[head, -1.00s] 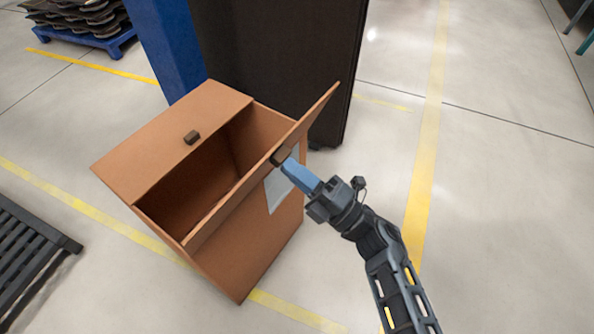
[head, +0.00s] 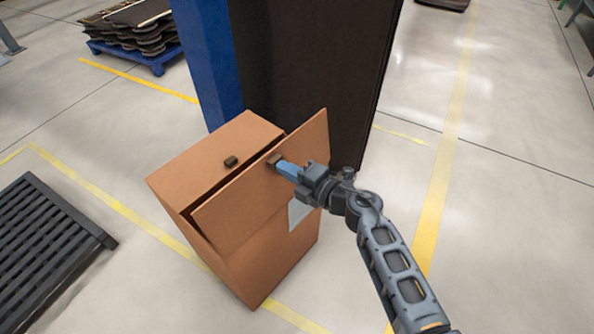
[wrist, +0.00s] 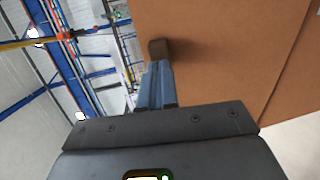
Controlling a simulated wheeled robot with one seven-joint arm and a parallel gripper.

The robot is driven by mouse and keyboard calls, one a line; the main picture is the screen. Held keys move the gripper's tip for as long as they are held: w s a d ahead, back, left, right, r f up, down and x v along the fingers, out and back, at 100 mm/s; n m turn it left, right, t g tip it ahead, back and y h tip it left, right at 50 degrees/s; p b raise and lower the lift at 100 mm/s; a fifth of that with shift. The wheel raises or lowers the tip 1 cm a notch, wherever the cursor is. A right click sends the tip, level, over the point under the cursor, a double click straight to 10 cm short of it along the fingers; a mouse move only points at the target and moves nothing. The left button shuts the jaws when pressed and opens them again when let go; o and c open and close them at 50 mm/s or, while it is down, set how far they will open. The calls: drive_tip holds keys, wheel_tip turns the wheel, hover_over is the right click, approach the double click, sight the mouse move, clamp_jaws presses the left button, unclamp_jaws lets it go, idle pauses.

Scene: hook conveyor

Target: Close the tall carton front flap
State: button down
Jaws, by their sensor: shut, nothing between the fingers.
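The tall carton (head: 260,255) stands on the floor at the centre of the head view. Its front flap (head: 265,190) is tilted up and inward over the top, with a narrow dark gap left of it. The opposite flap (head: 205,150) lies over the top and has a small dark tab (head: 231,161). My gripper (head: 280,166) is shut, its blue fingertips against the dark tab (head: 273,159) on the front flap's outer face. In the wrist view the fingertips (wrist: 157,65) meet this tab (wrist: 158,49) on the brown cardboard.
A blue post (head: 208,65) and a dark tall panel (head: 315,70) stand close behind the carton. A black slatted pallet (head: 50,240) lies at left. A blue pallet with stacked dark pieces (head: 140,50) is at the back left. Floor to the right is clear.

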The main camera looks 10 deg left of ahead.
sight(276, 162)
drive_tip(key=x, duration=0.4)
drive_tip(key=shift+a+r+p, duration=0.1)
drive_tip(key=shift+r+p, duration=0.2)
drive_tip(key=shift+p, duration=0.1)
drive_tip(key=shift+w+a, duration=0.3)
drive_tip(key=shift+w+a+f+g+h, duration=0.1)
drive_tip(key=shift+w+a+g+h, duration=0.15)
drive_tip(key=shift+a+h, duration=0.15)
drive_tip(key=shift+w+a+f+g+h, duration=0.15)
drive_tip(key=shift+w+a+h, duration=0.15)
drive_tip(key=shift+a, duration=0.2)
drive_tip(key=shift+x, duration=1.1)
drive_tip(key=shift+g+h, duration=0.3)
drive_tip(key=shift+h, duration=0.3)
drive_tip(key=w+a+f+b, duration=0.2)
drive_tip(key=a+f+b, duration=0.1)
drive_tip(key=b, duration=0.3)
drive_tip(key=w+a+f+b, duration=0.2)
drive_tip(key=a+f+b, duration=0.1)
drive_tip(key=b, duration=0.3)
drive_tip(key=w+a+f+b, duration=0.1)
drive_tip(key=a+f+b, duration=0.2)
drive_tip(key=f+b, duration=0.2)
drive_tip(key=shift+w+a+f+b, duration=0.2)
drive_tip(key=shift+w+f+b, duration=0.15)
drive_tip(key=shift+b, duration=0.35)
drive_tip(key=shift+w, duration=0.1)
drive_tip(key=shift+r, duration=0.1)
